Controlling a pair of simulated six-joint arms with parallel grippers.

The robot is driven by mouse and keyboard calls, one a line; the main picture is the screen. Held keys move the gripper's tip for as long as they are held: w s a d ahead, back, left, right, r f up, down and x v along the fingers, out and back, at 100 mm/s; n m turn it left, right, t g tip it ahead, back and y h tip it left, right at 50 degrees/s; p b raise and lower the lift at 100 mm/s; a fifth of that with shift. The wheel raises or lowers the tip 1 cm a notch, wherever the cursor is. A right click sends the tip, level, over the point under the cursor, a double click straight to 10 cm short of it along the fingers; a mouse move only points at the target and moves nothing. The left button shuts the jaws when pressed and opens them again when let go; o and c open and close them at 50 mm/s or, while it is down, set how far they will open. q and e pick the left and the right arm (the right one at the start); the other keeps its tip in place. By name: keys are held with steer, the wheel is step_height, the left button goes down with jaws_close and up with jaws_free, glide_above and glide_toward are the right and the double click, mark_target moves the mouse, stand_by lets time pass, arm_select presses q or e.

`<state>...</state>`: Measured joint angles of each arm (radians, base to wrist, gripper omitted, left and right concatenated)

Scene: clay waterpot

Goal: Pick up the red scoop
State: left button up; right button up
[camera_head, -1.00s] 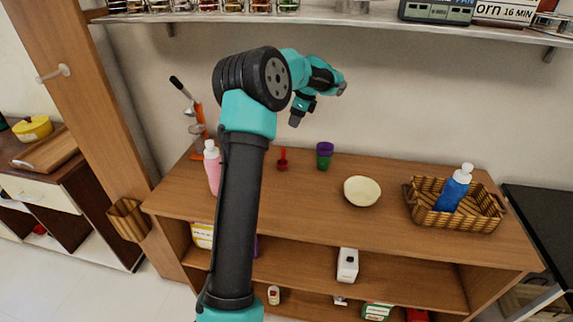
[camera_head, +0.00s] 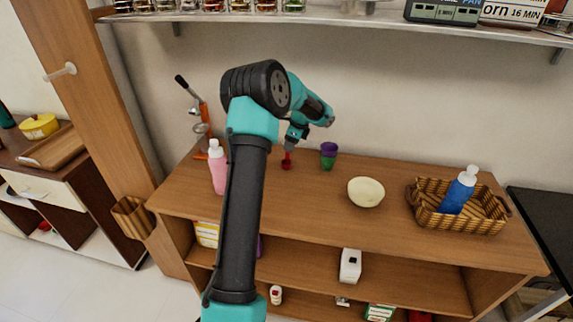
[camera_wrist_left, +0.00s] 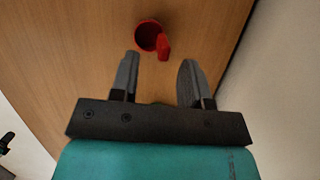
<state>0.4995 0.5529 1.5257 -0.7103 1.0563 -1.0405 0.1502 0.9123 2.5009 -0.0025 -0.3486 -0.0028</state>
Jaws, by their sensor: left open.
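The red scoop (camera_head: 286,164) stands on the wooden counter near the wall, its handle pointing up. My left gripper (camera_head: 289,145) is just above it and hides part of the handle. In the left wrist view the scoop's round cup (camera_wrist_left: 148,34) and its raised handle (camera_wrist_left: 163,46) lie just beyond the fingertips. The left gripper (camera_wrist_left: 157,65) is open, with nothing between its two fingers, and the handle lines up with the gap. The right gripper is not in view.
A purple and green cup (camera_head: 328,156) stands just right of the scoop. A pink bottle (camera_head: 218,168) is to the left, a cream bowl (camera_head: 366,192) to the right. A wicker basket (camera_head: 429,214) holds a blue bottle (camera_head: 459,190). A shelf (camera_head: 350,17) hangs above.

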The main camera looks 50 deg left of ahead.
mark_target(286, 160)
arm_select(q)
steer(key=shift+s+a+f, duration=0.1)
steer(key=shift+f, duration=0.25)
steer(key=shift+x, duration=2.6)
steer(key=shift+a+r, duration=0.1)
jaws_close()
